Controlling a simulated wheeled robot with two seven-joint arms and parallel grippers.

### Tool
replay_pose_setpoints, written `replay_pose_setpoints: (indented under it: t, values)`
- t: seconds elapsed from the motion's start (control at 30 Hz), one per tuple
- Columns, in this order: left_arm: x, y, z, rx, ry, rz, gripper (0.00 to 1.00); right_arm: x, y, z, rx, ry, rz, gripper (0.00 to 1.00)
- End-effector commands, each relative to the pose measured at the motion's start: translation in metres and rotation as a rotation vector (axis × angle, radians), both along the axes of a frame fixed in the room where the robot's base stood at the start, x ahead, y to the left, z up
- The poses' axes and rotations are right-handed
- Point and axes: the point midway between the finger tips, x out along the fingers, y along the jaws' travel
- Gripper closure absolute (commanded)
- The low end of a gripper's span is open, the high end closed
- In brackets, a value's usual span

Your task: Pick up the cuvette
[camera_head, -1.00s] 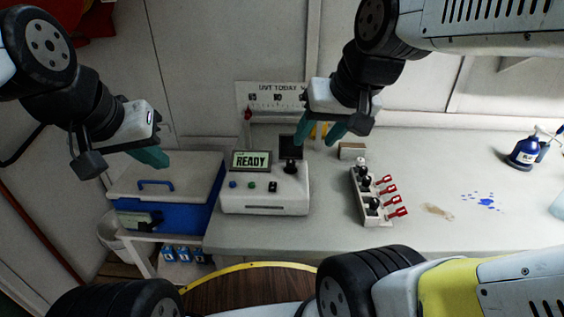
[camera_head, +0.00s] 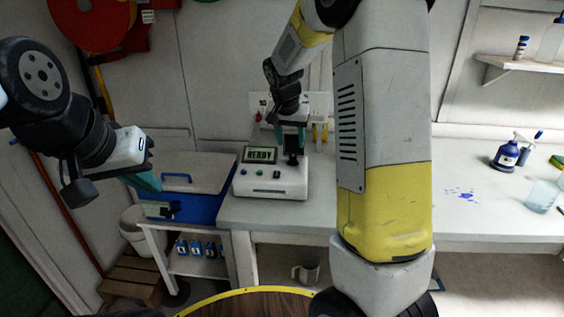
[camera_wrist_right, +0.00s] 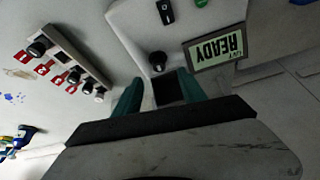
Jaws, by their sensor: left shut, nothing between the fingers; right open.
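I cannot make out a cuvette in either view. The white reactor unit (camera_head: 270,183) stands on the bench, its display (camera_head: 260,155) reading READY. My right gripper (camera_head: 290,133) is open and points down at the back right of the unit. In the right wrist view, its two teal fingers (camera_wrist_right: 162,92) stand apart on either side of a dark square opening (camera_wrist_right: 168,90) in the unit's top. A black knob (camera_wrist_right: 158,60) sits just beyond the opening. Whether anything is in the opening is too dark to tell. My left gripper (camera_head: 147,183) is shut and empty, beside the blue cooler.
A blue cooler (camera_head: 190,204) with a grey lid stands left of the unit.

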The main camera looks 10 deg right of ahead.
Motion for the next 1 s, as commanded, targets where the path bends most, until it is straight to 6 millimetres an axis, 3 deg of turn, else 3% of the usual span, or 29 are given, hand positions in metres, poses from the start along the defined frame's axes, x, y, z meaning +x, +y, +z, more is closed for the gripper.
replay_pose_setpoints:
  t: [0.43, 0.77, 1.0]
  values:
    - [0.0, 0.0, 0.0, 0.0, 0.0, 0.0, 1.0, 0.019, -0.012, -0.056, 0.0, 0.004, -0.001, 0.51]
    - [0.0, 0.0, 0.0, 0.0, 0.0, 0.0, 1.0, 0.023, -0.013, -0.063, 0.001, 0.002, 0.001, 0.51]
    - [0.0, 0.0, 0.0, 0.0, 0.0, 0.0, 1.0, 0.023, -0.013, -0.063, 0.001, 0.002, 0.001, 0.96]
